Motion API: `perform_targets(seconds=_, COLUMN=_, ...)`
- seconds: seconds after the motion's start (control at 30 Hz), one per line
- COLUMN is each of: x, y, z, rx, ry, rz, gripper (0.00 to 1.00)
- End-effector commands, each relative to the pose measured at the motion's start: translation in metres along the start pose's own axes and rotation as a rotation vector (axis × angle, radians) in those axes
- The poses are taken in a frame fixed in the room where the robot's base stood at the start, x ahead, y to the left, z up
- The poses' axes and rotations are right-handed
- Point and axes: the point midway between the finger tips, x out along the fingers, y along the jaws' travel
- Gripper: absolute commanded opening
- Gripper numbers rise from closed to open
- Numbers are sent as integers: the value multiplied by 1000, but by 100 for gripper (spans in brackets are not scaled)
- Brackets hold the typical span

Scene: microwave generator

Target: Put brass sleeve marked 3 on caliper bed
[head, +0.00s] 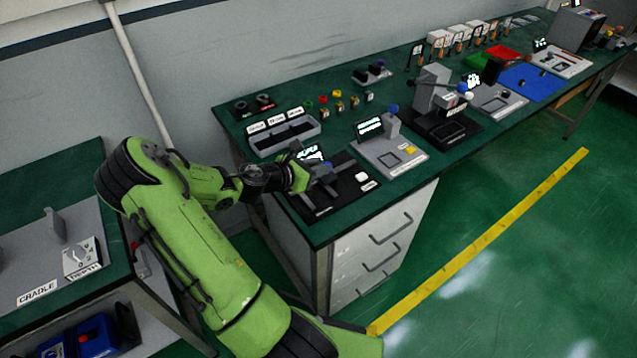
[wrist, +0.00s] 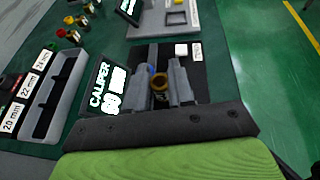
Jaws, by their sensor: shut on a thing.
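My gripper (wrist: 161,92) is shut on a small brass sleeve (wrist: 160,79), whose round open top faces the wrist camera. Its number cannot be read. The caliper has a black base (wrist: 196,70) and a lit screen (wrist: 108,88) headed CALIPER; its reading in mm is not clear. The gripper and sleeve are over the caliper base, between grey parts. I cannot tell whether the sleeve touches the bed. In the head view my gripper (head: 314,173) reaches over the black caliper base (head: 335,199), and the sleeve is not clearly visible.
A grey tray (head: 312,129) with labelled slots stands behind the caliper. Several small coloured-top pieces (head: 324,101) stand beyond it. A grey station (head: 384,160) with a blue knob is to the right. The bench's front edge is close to the caliper.

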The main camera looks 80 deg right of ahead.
Motion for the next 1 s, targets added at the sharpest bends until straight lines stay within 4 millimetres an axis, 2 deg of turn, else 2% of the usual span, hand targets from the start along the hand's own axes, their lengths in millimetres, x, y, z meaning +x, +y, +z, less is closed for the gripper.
perform_targets(seconds=0.03, x=7, y=-1, z=-17, rx=-7, ry=2, rz=-3, gripper=0)
perform_targets(seconds=0.1, x=14, y=-1, z=-33, rx=-6, ry=1, rz=-4, gripper=0)
perform_targets(seconds=0.43, x=33, y=-1, z=-81, rx=-3, ry=3, rz=-3, gripper=0)
perform_targets(seconds=0.63, x=34, y=-1, z=-84, rx=1, ry=4, rz=-2, gripper=0)
perform_targets(seconds=0.67, x=34, y=-1, z=-84, rx=1, ry=4, rz=-2, gripper=24)
perform_targets(seconds=0.8, x=34, y=-1, z=-83, rx=1, ry=4, rz=-2, gripper=45)
perform_targets(seconds=0.83, x=34, y=-1, z=-83, rx=1, ry=4, rz=-2, gripper=50)
perform_targets(seconds=1.0, x=34, y=-1, z=-83, rx=1, ry=3, rz=-2, gripper=50)
